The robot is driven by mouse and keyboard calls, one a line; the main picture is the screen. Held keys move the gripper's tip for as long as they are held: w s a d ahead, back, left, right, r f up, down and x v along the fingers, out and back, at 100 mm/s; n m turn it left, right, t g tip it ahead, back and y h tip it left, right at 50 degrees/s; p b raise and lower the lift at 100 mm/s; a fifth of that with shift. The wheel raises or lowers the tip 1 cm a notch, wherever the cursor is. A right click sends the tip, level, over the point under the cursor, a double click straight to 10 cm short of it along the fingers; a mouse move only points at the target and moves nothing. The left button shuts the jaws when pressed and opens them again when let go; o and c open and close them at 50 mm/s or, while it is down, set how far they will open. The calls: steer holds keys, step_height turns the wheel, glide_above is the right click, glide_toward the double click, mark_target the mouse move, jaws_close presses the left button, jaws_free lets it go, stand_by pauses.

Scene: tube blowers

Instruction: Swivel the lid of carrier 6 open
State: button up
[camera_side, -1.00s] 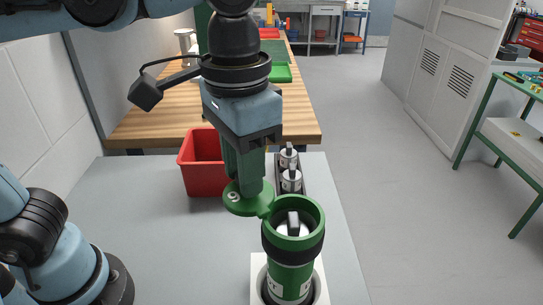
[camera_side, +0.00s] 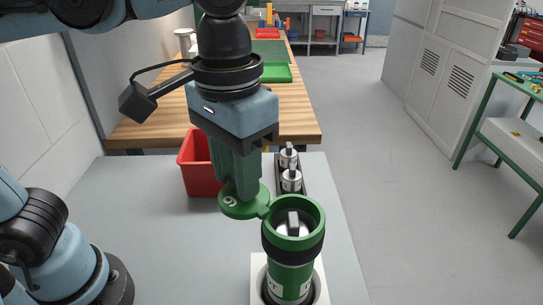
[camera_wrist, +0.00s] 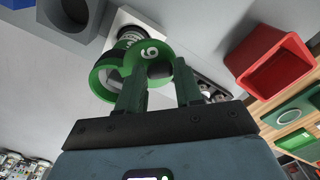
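Carrier 6 is a green cylinder with a black band (camera_side: 292,248), upright in a white-framed holder (camera_side: 257,272). Its mouth is uncovered, and a metallic piece with a grey handle (camera_side: 293,225) shows inside. The green lid (camera_side: 232,203) is swung out to the left, joined to the carrier's rim by a short neck. In the wrist view the lid (camera_wrist: 150,47) carries a white 6. My gripper (camera_side: 240,190) points down at the lid. Its fingers (camera_wrist: 157,75) are apart with the lid between or just beyond their tips; contact is unclear.
A red bin (camera_side: 199,172) stands behind and left of my gripper. A dark rack (camera_side: 305,186) with white, handled cylinders (camera_side: 290,181) sits behind the carrier. Grey table (camera_side: 160,225) is clear to the left. A wooden bench (camera_side: 295,110) lies farther back.

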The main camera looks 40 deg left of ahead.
steer(key=o, duration=0.3)
steer(key=shift+o, duration=0.2)
step_height(320, 180, up, 12)
stand_by(0.6)
steer(key=w+a+f+t, duration=0.3)
steer(key=a+f, duration=0.5)
steer(key=f, duration=0.3)
steer(key=w+a+f+t, duration=0.3)
steer(key=a+f+t, duration=0.1)
steer(key=a+f, duration=0.5)
step_height(320, 180, down, 2)
steer(key=shift+w+a+f+n, duration=0.15)
steer(key=shift+w+a+n, duration=0.05)
steer(key=shift+n, duration=0.1)
